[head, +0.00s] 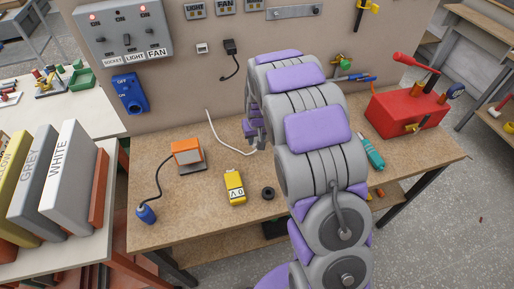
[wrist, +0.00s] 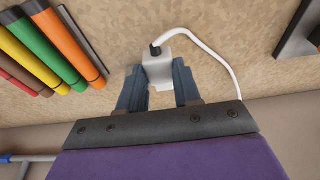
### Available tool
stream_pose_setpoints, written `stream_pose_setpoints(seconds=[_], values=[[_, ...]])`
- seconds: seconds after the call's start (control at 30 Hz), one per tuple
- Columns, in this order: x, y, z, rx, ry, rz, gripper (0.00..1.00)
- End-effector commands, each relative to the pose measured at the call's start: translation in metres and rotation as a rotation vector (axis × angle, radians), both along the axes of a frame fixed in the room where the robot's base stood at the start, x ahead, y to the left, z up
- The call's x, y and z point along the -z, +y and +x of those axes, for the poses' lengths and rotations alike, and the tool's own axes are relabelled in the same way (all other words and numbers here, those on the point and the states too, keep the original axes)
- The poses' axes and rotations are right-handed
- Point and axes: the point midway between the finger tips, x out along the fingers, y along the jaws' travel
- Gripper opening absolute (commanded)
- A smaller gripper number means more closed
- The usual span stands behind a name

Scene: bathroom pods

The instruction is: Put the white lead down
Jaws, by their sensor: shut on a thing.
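The white lead (head: 218,137) curves over the back of the wooden bench in the head view, from near the back panel towards my gripper. In the wrist view its white plug block (wrist: 158,71) sits between the two dark fingers of my gripper (wrist: 159,92), which is shut on it. The white cable (wrist: 215,52) leaves the block from a dark collar and loops to the right. In the head view my arm mostly hides the gripper and the plug. I cannot tell whether the plug touches the bench.
The bench (head: 200,220) holds an orange-topped block (head: 187,152), a yellow meter (head: 235,187), a black ring (head: 268,193), a teal tool (head: 372,153) and a red toolbox (head: 405,110). A panel (head: 190,70) stands behind. Coloured bars (wrist: 45,45) lie left in the wrist view.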

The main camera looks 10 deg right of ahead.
Motion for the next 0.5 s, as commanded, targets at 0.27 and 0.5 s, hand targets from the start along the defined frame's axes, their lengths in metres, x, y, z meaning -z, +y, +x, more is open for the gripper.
stream_pose_setpoints(seconds=[0.27, 0.5], values=[[0.021, -0.001, -0.001, 0.001, 0.002, 0.002, 0.0], [0.047, -0.003, 0.0, -0.001, 0.0, 0.003, 0.0]])
